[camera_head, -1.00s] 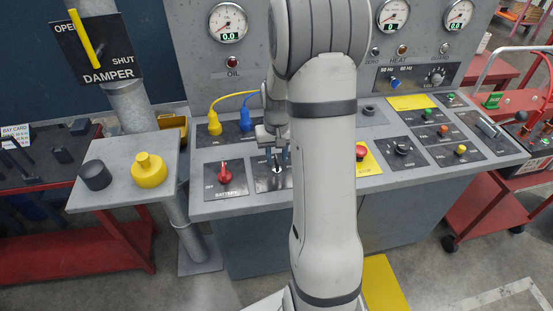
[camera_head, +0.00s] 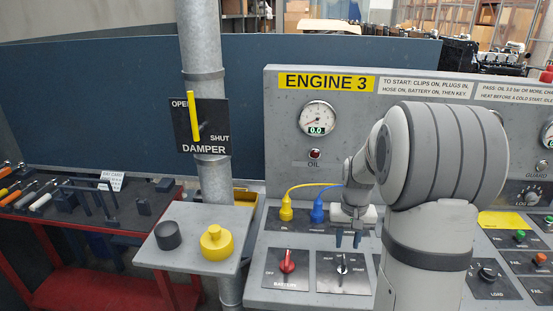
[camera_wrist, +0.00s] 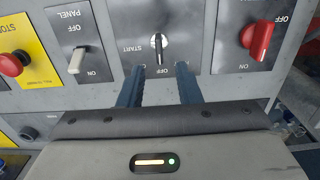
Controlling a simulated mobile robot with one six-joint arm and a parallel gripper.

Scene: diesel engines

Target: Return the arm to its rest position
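My gripper (camera_head: 347,241) hangs over the control desk with its two dark blue fingers pointing down, just behind the key switch (camera_head: 343,266). In the wrist view my gripper's fingers (camera_wrist: 159,78) are apart with nothing between them. The key switch also shows there (camera_wrist: 158,45), past the fingertips and clear of them. My arm is bent, and its large grey elbow covers the middle right of the head view.
The red battery switch (camera_head: 287,262) is left of the key switch. Yellow (camera_head: 286,213) and blue (camera_head: 318,213) plugs stand behind it. A side shelf (camera_head: 190,258) holds a yellow cap (camera_head: 216,243) and a black cap (camera_head: 168,235). The damper lever (camera_head: 194,117) is upright at OPEN.

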